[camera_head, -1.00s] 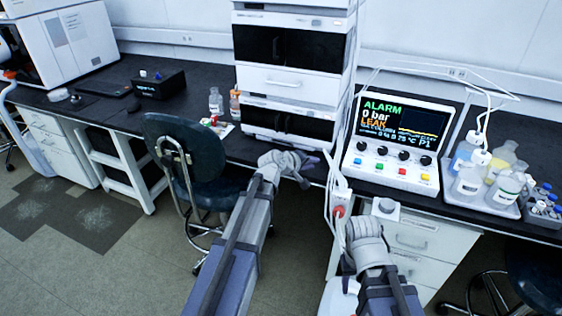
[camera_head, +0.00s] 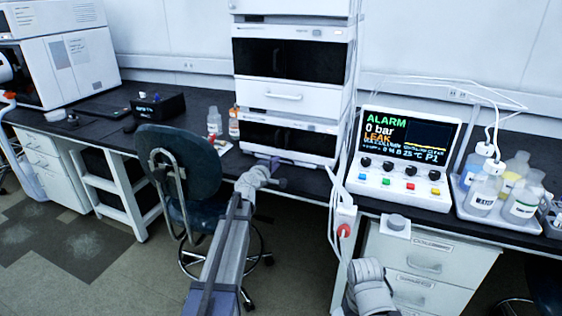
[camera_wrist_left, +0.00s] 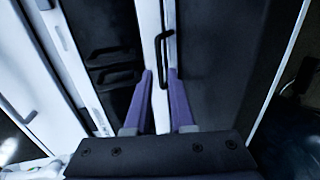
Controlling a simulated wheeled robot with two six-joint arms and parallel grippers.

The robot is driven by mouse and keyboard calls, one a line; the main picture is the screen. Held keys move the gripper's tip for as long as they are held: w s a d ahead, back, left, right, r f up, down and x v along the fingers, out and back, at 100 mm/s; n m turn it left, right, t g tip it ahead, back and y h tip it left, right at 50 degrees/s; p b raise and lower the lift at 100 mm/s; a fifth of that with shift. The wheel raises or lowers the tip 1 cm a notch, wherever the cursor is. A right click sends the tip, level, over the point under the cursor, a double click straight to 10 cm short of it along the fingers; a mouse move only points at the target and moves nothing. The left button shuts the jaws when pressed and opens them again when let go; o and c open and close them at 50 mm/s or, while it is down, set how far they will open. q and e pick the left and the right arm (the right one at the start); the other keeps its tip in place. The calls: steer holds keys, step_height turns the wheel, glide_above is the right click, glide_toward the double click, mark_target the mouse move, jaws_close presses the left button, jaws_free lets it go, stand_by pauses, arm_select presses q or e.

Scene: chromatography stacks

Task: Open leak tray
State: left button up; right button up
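The white instrument stack (camera_head: 292,97) stands on the dark bench. The leak tray (camera_wrist_left: 150,25) shows as a narrow white strip at the stack's base in the left wrist view, with a black bar handle (camera_wrist_left: 161,62). My left gripper (camera_wrist_left: 160,73) is open, with one purple finger on each side of the handle's near end. I cannot tell whether they touch it. In the head view my left gripper (camera_head: 275,165) is at the bench's front edge below the stack, and the tray is hard to make out. My right arm shows at bottom right; its gripper is not visible.
A controller (camera_head: 405,158) reading ALARM, 0 bar, LEAK stands right of the stack, beside a tray of bottles (camera_head: 466,212). A chair (camera_head: 180,165) stands left of my left arm. Small bottles (camera_head: 214,121) stand left of the stack. Cables hang at the bench front.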

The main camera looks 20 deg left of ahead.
arm_select(q)
steer(key=b+x, duration=0.1)
steer(key=x, duration=0.4)
steer(key=shift+w+f, duration=0.1)
steer(key=shift+w, duration=0.2)
steer(key=shift+c, duration=0.2)
jaws_close()
stand_by(0.9)
